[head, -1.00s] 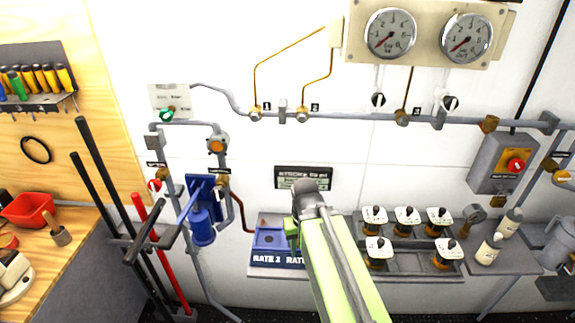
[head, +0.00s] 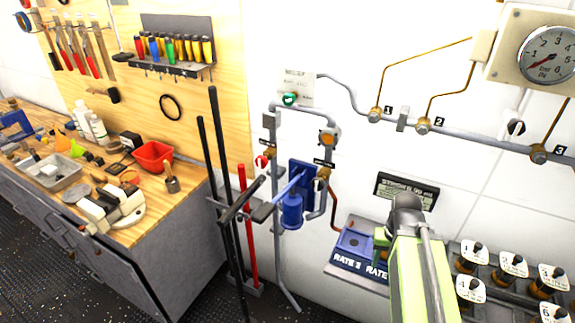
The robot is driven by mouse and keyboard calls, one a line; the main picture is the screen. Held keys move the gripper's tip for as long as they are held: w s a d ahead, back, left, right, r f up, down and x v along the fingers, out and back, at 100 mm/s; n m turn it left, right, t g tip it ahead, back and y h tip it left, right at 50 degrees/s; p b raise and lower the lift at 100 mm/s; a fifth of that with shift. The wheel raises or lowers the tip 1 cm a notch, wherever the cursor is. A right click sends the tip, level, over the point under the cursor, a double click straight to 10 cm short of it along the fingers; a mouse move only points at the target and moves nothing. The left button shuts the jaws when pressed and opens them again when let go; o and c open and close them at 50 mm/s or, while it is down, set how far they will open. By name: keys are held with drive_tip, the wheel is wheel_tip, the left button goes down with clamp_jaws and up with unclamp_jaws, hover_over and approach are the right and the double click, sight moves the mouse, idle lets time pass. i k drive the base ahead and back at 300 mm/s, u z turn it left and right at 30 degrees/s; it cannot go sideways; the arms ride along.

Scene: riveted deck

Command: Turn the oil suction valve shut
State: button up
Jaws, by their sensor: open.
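Small valves sit on the grey pipes around a blue hand pump (head: 292,208) on the wall. A valve with a red and white handle (head: 262,161) is left of the pump. A brass valve (head: 323,174) is at its upper right, below a small dark label. The labels are too small to read, so I cannot tell which is the oil suction valve. My lime green arm rises at lower right, right of these valves and apart from them in the picture. My gripper's fingers are hidden behind the arm.
A blue tray (head: 352,243) and several numbered sample bottles (head: 513,265) flank my arm. Black and red long bars (head: 247,225) stand left of the pump. A wooden workbench (head: 190,200) with a red bin (head: 152,154) is at left.

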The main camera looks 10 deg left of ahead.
sight(261, 162)
drive_tip(key=u, duration=5.45)
drive_tip(key=i, duration=0.1)
drive_tip(key=z, duration=3.1)
drive_tip(key=i, duration=0.5)
drive_tip(key=u, duration=0.7)
drive_tip(key=k, duration=0.9)
drive_tip(key=z, duration=0.15)
drive_tip(key=i, duration=0.9)
drive_tip(key=u, duration=0.1)
